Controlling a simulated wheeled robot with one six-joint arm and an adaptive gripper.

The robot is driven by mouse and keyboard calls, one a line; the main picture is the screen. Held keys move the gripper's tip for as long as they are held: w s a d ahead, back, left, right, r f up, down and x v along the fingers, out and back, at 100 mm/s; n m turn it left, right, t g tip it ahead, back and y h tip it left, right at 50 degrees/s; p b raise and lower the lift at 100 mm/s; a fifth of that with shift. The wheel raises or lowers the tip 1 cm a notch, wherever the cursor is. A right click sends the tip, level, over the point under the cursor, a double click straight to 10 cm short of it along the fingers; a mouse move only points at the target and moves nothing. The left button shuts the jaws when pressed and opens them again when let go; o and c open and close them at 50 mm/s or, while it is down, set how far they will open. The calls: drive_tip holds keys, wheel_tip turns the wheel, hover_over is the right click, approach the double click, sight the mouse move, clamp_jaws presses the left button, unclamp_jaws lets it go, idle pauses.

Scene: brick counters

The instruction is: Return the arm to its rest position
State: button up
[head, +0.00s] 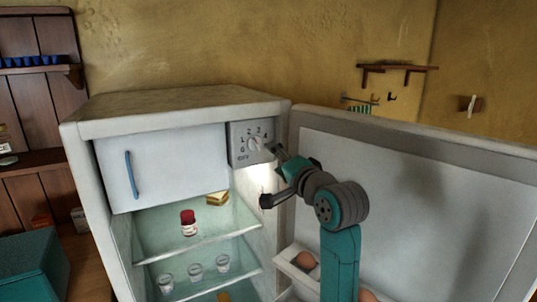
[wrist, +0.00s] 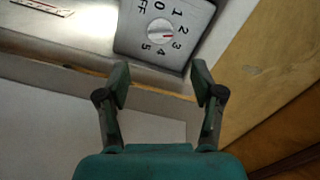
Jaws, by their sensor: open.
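My gripper (head: 277,150) is at the end of my teal and grey arm (head: 340,240), raised in front of the open fridge (head: 190,103), close to its dial panel. In the wrist view my gripper (wrist: 161,84) has its two fingers wide apart with nothing between them. The round white dial (wrist: 160,32) lies beyond the fingertips, apart from them. Its red mark points toward the 2 and 3; I cannot tell which exactly. In the head view the dial (head: 255,144) is just left of the gripper, on the grey panel.
The fridge door (head: 420,185) stands open at right, behind my arm, with eggs in its rack. A red-capped jar (head: 188,223) and several glasses stand on the fridge shelves. The freezer door (head: 165,168) is shut. A teal box (head: 32,265) is at lower left.

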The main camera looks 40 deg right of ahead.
drive_tip(key=shift+v, duration=0.9)
drive_tip(key=a+f+n, duration=0.1)
drive_tip(key=a+f, duration=0.2)
drive_tip(key=f, duration=0.3)
drive_tip(key=s+a+f+n+y, duration=0.1)
drive_tip(key=a+f, duration=0.2)
drive_tip(key=f, duration=0.3)
drive_tip(key=a+f+n, duration=0.1)
drive_tip(key=a+f, duration=0.2)
drive_tip(key=f, duration=0.4)
drive_tip(key=s+a+f+n+g+y, duration=0.1)
drive_tip(key=s+a+f+n, duration=0.1)
drive_tip(key=s+a+f, duration=0.3)
drive_tip(key=s+a+f+n, duration=0.2)
drive_tip(key=s+a+f, duration=0.15)
drive_tip(key=f, duration=0.35)
drive_tip(key=s+a+f+n+y, duration=0.1)
drive_tip(key=s+a+f+n, duration=0.2)
drive_tip(key=s, duration=0.4)
drive_tip(key=s+a+f+n, duration=0.1)
drive_tip(key=s+a+f, duration=0.3)
drive_tip(key=s, duration=0.3)
drive_tip(key=s+a+n+y, duration=0.1)
drive_tip(key=s+a+n, duration=0.1)
drive_tip(key=s, duration=0.5)
drive_tip(key=s+a+n+g+y, duration=0.1)
drive_tip(key=s+n, duration=0.3)
drive_tip(key=s, duration=0.4)
drive_tip(key=shift+a+y, duration=0.3)
drive_tip(key=shift+a, duration=0.05)
